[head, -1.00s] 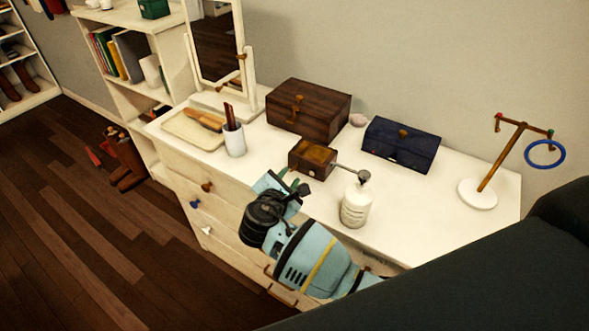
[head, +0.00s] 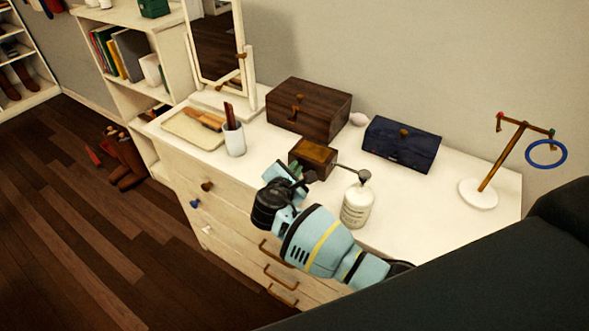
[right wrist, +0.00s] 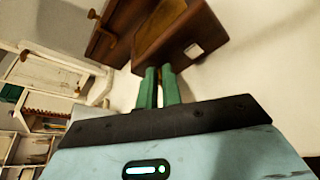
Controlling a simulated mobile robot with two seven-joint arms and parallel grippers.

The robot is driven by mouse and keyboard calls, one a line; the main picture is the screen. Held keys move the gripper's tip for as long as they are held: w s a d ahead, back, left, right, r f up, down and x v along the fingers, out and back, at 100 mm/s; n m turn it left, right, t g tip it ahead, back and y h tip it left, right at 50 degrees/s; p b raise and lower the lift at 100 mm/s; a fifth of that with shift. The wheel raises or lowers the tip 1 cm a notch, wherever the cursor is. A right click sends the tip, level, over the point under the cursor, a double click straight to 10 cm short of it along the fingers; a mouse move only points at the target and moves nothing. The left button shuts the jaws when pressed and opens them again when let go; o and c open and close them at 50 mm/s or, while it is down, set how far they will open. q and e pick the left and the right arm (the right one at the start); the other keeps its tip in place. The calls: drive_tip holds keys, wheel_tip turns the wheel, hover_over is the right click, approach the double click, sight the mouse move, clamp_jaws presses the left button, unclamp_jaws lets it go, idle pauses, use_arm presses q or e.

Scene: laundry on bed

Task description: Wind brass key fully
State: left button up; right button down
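A small wooden box with a brown-gold lid (head: 316,153) sits near the dresser's front edge in the head view; it also shows at the top of the right wrist view (right wrist: 182,38). A small pale patch is on one of its sides. I cannot make out a brass key in either view. My right gripper (head: 300,172) is close in front of the box. Its green fingers (right wrist: 159,72) point at the box's lower edge in the right wrist view, with a narrow gap and nothing seen between them. Contact with the box cannot be told. My left gripper is not in view.
A white pump bottle (head: 357,206) stands close right of my right gripper. Behind are a dark wooden chest (head: 309,107) and a navy case (head: 401,144). A cup (head: 234,139) and tray (head: 193,131) lie left, a jewellery stand (head: 478,194) right. The right dresser top is mostly clear.

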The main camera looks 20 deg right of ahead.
drive_tip(key=shift+s+f+m+t, duration=0.1)
drive_tip(key=shift+m+t, duration=0.2)
drive_tip(key=shift+m, duration=0.2)
drive_tip(key=c, duration=1.6)
unclamp_jaws()
drive_tip(key=shift+v, duration=3.9)
